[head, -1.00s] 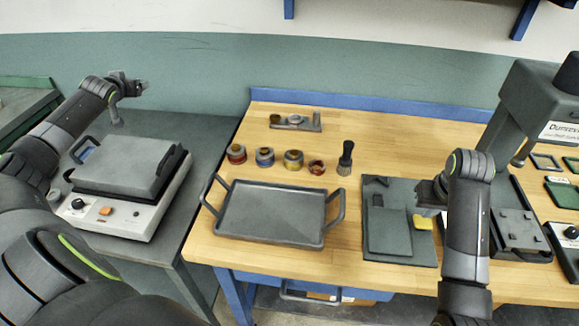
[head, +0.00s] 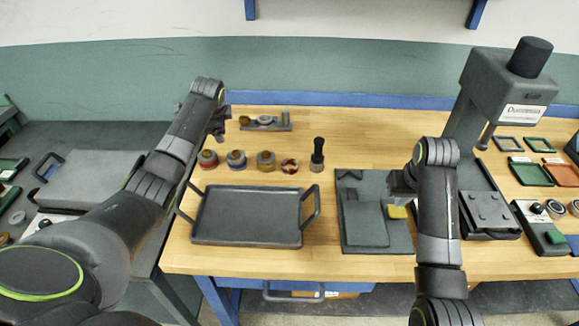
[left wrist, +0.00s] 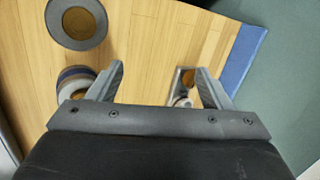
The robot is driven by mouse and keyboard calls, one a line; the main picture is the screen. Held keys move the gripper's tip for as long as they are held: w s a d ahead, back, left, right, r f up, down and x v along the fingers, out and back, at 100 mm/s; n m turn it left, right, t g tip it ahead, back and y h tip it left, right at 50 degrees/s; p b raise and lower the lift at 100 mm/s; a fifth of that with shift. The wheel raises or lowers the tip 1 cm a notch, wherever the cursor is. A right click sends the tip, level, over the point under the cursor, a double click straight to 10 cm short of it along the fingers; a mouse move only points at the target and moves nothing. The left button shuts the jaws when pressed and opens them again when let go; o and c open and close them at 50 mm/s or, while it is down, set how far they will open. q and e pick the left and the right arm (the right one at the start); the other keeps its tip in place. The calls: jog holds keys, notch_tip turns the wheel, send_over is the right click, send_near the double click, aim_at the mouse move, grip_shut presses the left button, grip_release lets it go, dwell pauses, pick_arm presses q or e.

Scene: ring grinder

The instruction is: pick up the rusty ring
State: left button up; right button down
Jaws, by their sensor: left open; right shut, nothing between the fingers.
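A small grey metal holder (head: 276,127) stands at the back of the table, with a brown, rust-coloured piece (head: 244,120) at its left end and a silvery round part beside it. The brown piece also shows in the left wrist view (left wrist: 188,77), close to the right finger; I cannot tell whether it is the rusty ring. My left gripper (left wrist: 158,82) is open and empty above the table; in the head view it is just left of the holder (head: 221,124). My right gripper (head: 399,188) is shut and empty over the dark board, partly hidden by its arm.
Red, blue and yellow banded pots (head: 237,160) and a low red one line the table behind a grey handled tray (head: 246,216). A black-handled brush (head: 318,152) stands to their right. A dark board (head: 365,230) and a press (head: 492,85) fill the right. Bare wood lies around the holder.

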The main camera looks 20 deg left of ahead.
pick_arm(q)
jog(key=w+d+r+m+g+h, duration=0.1)
jog(key=w+d+r+m+g, duration=0.15)
jog(key=d+m, duration=1)
jog(key=g+h, duration=0.1)
jog(key=g, duration=0.1)
send_near(290, 161)
jog(key=shift+s+d+f+m, duration=0.15)
jog(key=shift+s+f+m, duration=0.1)
jog(key=shift+s+f, duration=0.95)
jog(key=shift+w+a+f, duration=0.15)
jog(key=shift+w+f, duration=0.05)
jog(key=shift+f, duration=1.2)
jog(key=shift+w+a+f, duration=0.1)
jog(key=shift+w+f, duration=0.1)
jog(key=shift+f, duration=1.2)
jog(key=c, duration=1.1)
